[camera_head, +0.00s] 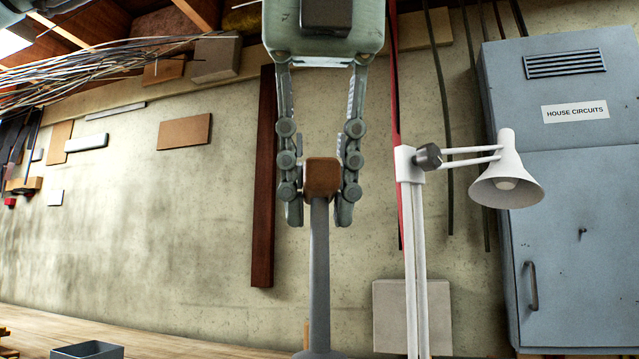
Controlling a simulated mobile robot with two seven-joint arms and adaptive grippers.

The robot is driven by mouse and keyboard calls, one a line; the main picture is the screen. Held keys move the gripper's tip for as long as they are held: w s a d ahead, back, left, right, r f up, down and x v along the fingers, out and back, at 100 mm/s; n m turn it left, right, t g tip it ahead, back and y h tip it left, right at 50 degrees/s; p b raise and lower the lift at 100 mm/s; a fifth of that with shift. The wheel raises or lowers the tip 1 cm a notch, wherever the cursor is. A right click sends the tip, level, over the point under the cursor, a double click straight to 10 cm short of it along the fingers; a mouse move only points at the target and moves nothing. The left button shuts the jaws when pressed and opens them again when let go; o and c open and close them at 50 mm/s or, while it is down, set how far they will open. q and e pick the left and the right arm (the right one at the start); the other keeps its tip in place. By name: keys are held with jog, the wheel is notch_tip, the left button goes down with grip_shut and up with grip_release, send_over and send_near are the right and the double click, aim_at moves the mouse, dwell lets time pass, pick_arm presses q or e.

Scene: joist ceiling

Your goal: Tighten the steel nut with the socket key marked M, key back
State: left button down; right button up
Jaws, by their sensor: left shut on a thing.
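My left gripper (321,205) hangs down from the top middle of the head view, its fingers pointing down. It is shut on the brown handle of a socket key (320,260), with one finger on each side of the handle. The key stands upright, its grey shaft running down to a wider grey part at the bottom edge of the picture. No letter M can be read on the key from here. The steel nut does not show. My right gripper is not in view.
A white lamp (507,180) on a pale stand is close to the right of the key. A blue-grey cabinet (570,240) marked "HOUSE CIRCUITS" fills the right side. A grey open box (88,350) sits at the lower left. The wall between is largely bare.

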pick_arm(q)
jog(key=m+h+p, duration=0.1)
jog(key=m, duration=0.1)
jog(key=m+h, duration=0.1)
jog(key=m, duration=0.2)
jog(key=shift+m+g+p, duration=0.3)
jog(key=shift+p, duration=0.05)
jog(key=shift+m+h, duration=0.3)
jog(key=shift+m, duration=0.4)
jog(key=shift+m, duration=0.6)
jog(key=m+g+h, duration=0.1)
jog(key=m, duration=0.2)
jog(key=shift+f, duration=0.15)
jog(key=shift+m+g+h, duration=0.4)
jog(key=shift+m+g, duration=0.2)
jog(key=shift+m, duration=0.7)
jog(key=m+g, duration=0.1)
jog(key=m, duration=0.2)
jog(key=m+g, duration=0.1)
jog(key=m, duration=0.2)
jog(key=shift+s+f+m+g, duration=0.1)
jog(key=shift+m+g, duration=0.2)
jog(key=shift+m, duration=0.1)
